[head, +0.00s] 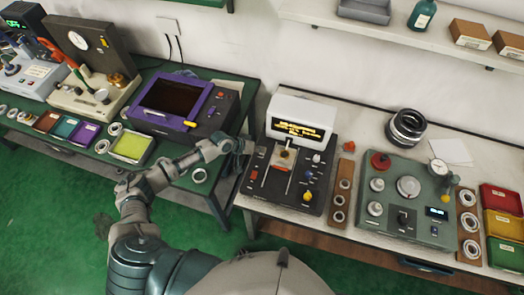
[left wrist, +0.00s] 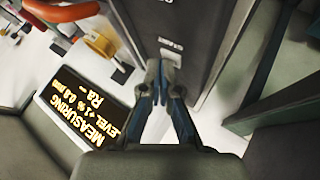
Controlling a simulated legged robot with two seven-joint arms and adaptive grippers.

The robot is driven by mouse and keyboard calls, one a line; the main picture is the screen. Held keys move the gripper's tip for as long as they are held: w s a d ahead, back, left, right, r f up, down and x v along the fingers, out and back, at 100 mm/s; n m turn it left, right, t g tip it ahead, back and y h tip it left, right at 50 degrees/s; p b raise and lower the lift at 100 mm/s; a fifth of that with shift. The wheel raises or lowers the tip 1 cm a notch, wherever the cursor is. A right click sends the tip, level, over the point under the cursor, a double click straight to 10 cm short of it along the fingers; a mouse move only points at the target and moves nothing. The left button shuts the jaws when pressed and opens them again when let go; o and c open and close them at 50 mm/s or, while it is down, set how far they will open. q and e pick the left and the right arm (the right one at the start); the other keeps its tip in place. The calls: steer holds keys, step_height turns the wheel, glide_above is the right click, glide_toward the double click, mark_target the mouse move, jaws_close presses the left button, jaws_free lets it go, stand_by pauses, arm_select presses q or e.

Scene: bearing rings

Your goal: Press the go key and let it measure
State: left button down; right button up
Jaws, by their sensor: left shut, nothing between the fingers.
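The measuring device (head: 285,185) has a dark base and a white-hooded display (head: 297,130) with lit yellow text. In the left wrist view the display (left wrist: 82,125) reads "MEASURING", with a level line and "Ra –" below. My left gripper (head: 241,147) is at the device's left side, near the hood, shut and empty. In the left wrist view its fingertips (left wrist: 160,72) are together over the dark panel (left wrist: 185,30), beside a small label that seems to read "START". My right gripper is not in view.
A purple-framed instrument (head: 172,102) stands on the green bench to the left. A wooden strip with rings (head: 342,190) and a grey-green instrument (head: 405,200) stand to the right. Stacked black rings (head: 406,126) are behind. A gap separates the two benches.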

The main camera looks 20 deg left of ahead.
arm_select(q)
steer(key=shift+d+r+p, duration=0.3)
steer(key=shift+r+p, duration=0.05)
steer(key=shift+r, duration=0.15)
steer(key=shift+a, duration=0.1)
steer(key=shift+w+a+r+p, duration=0.1)
steer(key=shift+r+p, duration=0.35)
steer(key=shift+r, duration=0.05)
step_height(320, 180, up, 4)
steer(key=p, duration=0.4)
steer(key=shift+r, duration=0.1)
